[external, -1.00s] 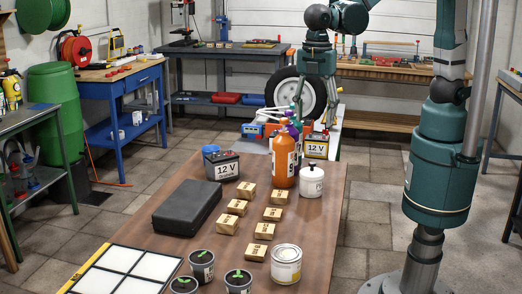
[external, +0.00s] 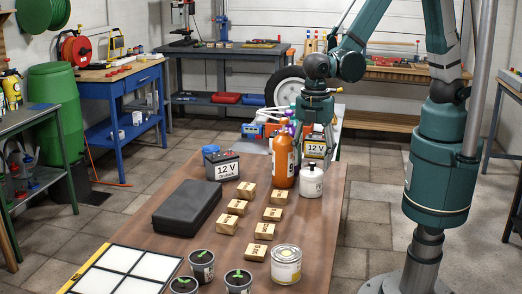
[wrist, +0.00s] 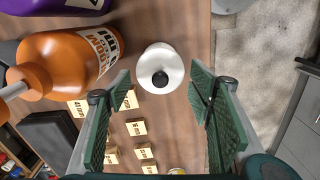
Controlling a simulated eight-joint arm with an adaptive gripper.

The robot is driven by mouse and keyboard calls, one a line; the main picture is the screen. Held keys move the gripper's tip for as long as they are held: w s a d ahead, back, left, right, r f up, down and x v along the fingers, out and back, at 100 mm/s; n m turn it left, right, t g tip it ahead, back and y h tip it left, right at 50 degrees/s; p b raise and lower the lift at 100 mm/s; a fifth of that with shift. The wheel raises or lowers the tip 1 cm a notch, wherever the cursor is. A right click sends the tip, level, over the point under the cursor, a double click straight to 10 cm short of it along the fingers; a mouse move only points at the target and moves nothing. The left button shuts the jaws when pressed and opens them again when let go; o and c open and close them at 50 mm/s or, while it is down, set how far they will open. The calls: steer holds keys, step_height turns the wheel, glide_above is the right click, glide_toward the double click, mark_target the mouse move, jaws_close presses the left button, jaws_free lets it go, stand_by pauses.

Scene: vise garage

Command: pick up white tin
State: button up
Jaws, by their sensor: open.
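A white lidded tin (external: 312,183) with a black knob stands upright on the brown table's right side, beside a large orange bottle (external: 283,167). In the wrist view the tin (wrist: 160,72) shows from above, in the gap between my fingers and slightly beyond the tips. My gripper (external: 315,146) is open and empty, pointing down above and near the tin; its fingers (wrist: 163,92) are wide apart. I cannot tell the exact height gap. A second pale can with a yellow band (external: 286,265) stands at the table's near right.
Several small wooden blocks (external: 255,251) lie left of the tin. A 12 V battery (external: 222,166), a black case (external: 187,207) and potted seedlings (external: 202,266) share the table. The table's right edge is close to the tin.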

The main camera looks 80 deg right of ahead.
mark_target(311, 180)
steer(key=shift+f, duration=0.15)
steer(key=shift+f, duration=1.15)
steer(key=shift+f, duration=0.1)
steer(key=shift+f+b, duration=0.65)
steer(key=shift+f, duration=1.85)
steer(key=c, duration=0.9)
